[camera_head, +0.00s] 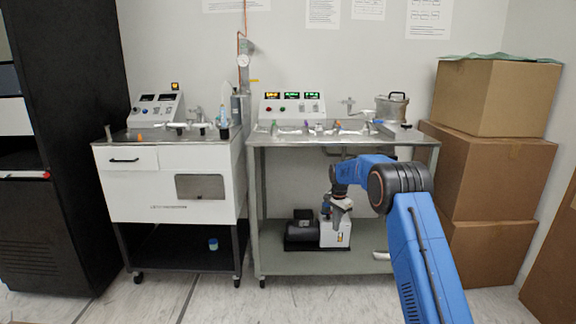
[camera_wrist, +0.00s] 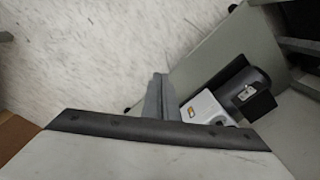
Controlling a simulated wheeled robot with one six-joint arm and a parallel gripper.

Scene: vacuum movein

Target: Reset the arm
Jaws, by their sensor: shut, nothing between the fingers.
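My blue arm reaches in from the lower right of the head view and bends over in front of the right-hand steel cart (camera_head: 350,142). My gripper (camera_head: 336,218) hangs downward in front of the cart's lower shelf. In the wrist view its grey fingers (camera_wrist: 158,92) are together with nothing between them. A vacuum pump (camera_head: 300,232), with a black motor and a white box, sits on the lower shelf. The gripper partly overlaps the pump in the head view. The pump also shows in the wrist view (camera_wrist: 205,108), just right of the fingers; contact cannot be told.
A white cabinet cart (camera_head: 140,190) with an instrument panel stands left. Stacked cardboard boxes (camera_head: 496,98) stand right. A black rack (camera_head: 70,120) is far left. The floor in front is clear.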

